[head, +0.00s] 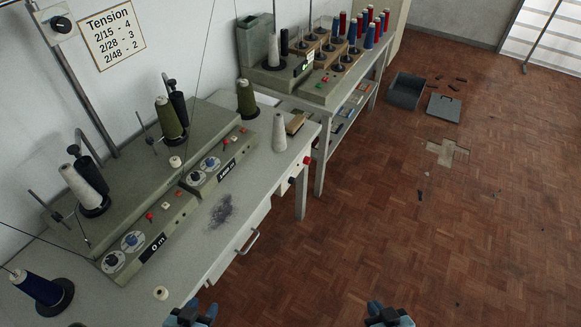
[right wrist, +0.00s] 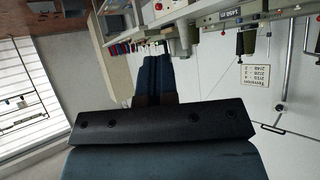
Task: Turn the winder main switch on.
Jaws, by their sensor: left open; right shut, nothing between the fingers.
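The grey-green winder (head: 150,215) stands on the near table against the wall, with dials, small red and pale buttons and two black displays. The nearer display (head: 152,247) reads 0 m. A red knob (head: 306,160) and a dark knob with red (head: 292,181) sit on the table's front edge near its far end; no label can be read, so I cannot tell which control is the main switch. My left gripper (head: 190,315) is low in the head view by the table's near edge, open. My right gripper (head: 390,315) is over the floor, apart from everything; its shut fingers show in the right wrist view (right wrist: 157,75).
A drawer handle (head: 248,242) juts from the table front. A second winder (head: 320,75) stands on the table beyond. A grey bin (head: 405,92) and its lid (head: 443,107) lie on otherwise mostly clear floor.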

